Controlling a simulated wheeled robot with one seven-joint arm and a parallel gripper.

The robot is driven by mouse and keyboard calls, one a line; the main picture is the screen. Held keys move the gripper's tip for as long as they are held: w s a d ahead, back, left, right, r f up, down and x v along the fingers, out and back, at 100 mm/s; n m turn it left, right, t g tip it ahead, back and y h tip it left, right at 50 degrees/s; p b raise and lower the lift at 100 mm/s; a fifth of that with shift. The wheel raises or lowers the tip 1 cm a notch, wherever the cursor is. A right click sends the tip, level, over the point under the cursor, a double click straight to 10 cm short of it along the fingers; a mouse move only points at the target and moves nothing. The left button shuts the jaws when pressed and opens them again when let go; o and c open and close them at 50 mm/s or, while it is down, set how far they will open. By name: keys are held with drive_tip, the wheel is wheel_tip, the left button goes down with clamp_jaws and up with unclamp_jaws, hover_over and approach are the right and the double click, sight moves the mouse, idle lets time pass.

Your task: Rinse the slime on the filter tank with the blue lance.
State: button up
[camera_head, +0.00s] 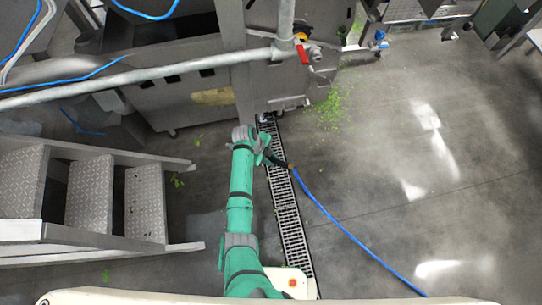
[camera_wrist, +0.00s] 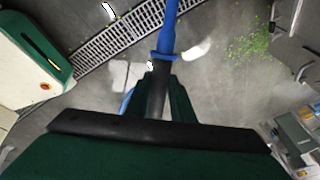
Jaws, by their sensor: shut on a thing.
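My gripper (camera_head: 264,142) is shut on the blue lance, in front of the steel tank. In the wrist view the blue lance (camera_wrist: 168,32) runs up and away from between the dark green jaws, with a blue collar just beyond them. In the head view its dark rear end (camera_head: 279,162) shows beside my gripper, joined to a blue hose (camera_head: 335,222); its front is mostly hidden. The grey filter tank (camera_head: 180,84) stands beyond my gripper. A yellowish-brown patch (camera_head: 212,97) on its lower side may be the slime. No water spray is clearly visible.
A drain grate (camera_head: 288,215) runs along the floor below my arm. Metal steps (camera_head: 90,205) stand at left. A pipe rail (camera_head: 130,78) crosses before the tank. Green scraps (camera_head: 330,108) lie on the floor. Open floor lies to the right, crossed by the hose.

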drive_tip(key=m, duration=0.1)
drive_tip(key=w+m, duration=0.1)
drive_tip(key=m, duration=0.1)
drive_tip(key=shift+a+r+g+h, duration=0.1)
drive_tip(key=shift+r+g+h, duration=0.25)
drive_tip(key=shift+g+h, duration=0.05)
drive_tip(key=shift+w+a+f, duration=0.3)
drive_tip(key=shift+w+a, duration=0.35)
drive_tip(key=shift+a, duration=0.05)
drive_tip(key=shift+w+a+f, duration=0.3)
drive_tip(key=shift+w+a, duration=0.3)
drive_tip(key=shift+a, duration=0.1)
drive_tip(key=shift+w+a+f, duration=0.3)
drive_tip(key=shift+w+a, duration=0.35)
drive_tip(key=shift+a, duration=0.05)
clamp_jaws()
